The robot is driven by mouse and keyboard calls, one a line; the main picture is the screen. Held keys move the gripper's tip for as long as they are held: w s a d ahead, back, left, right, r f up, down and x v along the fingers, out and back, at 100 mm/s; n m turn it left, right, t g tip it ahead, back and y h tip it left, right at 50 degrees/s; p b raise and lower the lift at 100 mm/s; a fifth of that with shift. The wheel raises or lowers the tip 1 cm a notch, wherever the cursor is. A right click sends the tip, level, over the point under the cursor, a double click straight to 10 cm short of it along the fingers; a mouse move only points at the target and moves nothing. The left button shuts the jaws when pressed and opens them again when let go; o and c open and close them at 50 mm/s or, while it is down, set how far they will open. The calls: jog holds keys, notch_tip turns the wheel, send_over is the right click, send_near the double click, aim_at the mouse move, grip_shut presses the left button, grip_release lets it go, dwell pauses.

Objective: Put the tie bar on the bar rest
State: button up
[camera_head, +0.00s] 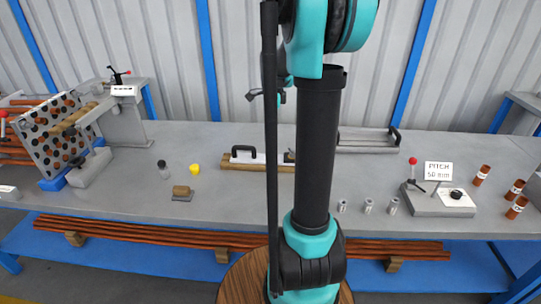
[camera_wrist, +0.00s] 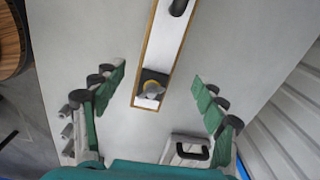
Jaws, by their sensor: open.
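My gripper (camera_wrist: 158,77) is open and empty in the wrist view, its green fingers spread on either side of a long piece. That piece seems to be the tie bar: a pale bar (camera_wrist: 165,45) with a black handle, lying on a wood-edged board (camera_wrist: 139,68). A grey tray-like piece with a black handle (camera_head: 365,146), possibly the bar rest, lies to the right.
Several small metal cylinders (camera_head: 368,206) stand near the bench's front edge. A grey fixture with a red-knobbed lever (camera_head: 440,202) and brown tubes (camera_head: 482,175) are at right. A perforated plate (camera_head: 52,135) stands at left. A yellow cup (camera_head: 195,168) is on the bench.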

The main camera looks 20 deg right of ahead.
jog(key=s+a+f+n+t, duration=0.1)
jog(key=s+a+f+n, duration=0.2)
jog(key=s+n, duration=0.4)
jog(key=s+a+f+n+t, duration=0.1)
jog(key=s+a+f+n, duration=0.2)
jog(key=s+n, duration=0.4)
jog(key=s+a+f+n+t, duration=0.2)
jog(key=s+a+f+n, duration=0.1)
jog(key=s+f+n, duration=0.2)
jog(key=shift+s+a+f+n, duration=0.1)
jog(key=shift+s+a+n, duration=0.1)
jog(key=shift+s+n, duration=1.2)
jog(key=shift+s+f, duration=0.1)
jog(key=shift+s, duration=0.25)
jog(key=shift+a, duration=0.1)
